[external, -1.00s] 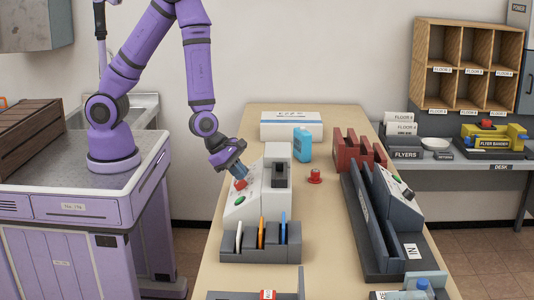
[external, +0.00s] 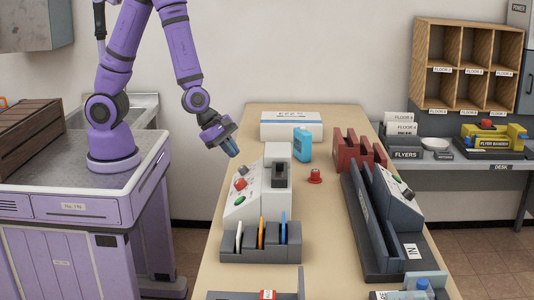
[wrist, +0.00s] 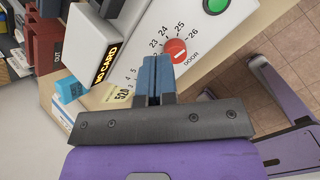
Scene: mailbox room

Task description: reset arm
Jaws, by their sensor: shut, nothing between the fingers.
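My purple arm stands on the purple cart at the left in the external view. My gripper (external: 232,149) is shut and empty, in the air above and to the left of the white control console (external: 272,177). Its blue fingers (wrist: 157,78) are together in the wrist view. The console's red knob (external: 240,184) is apart from the fingers. In the wrist view the red knob (wrist: 175,47), marked DOOR and ringed by numbers, lies just beyond the fingertips. A display reading NO CARD (wrist: 106,62) is beside it.
A grey holder (external: 262,247) with upright cards stands in front of the console. Free air surrounds my gripper on the left.

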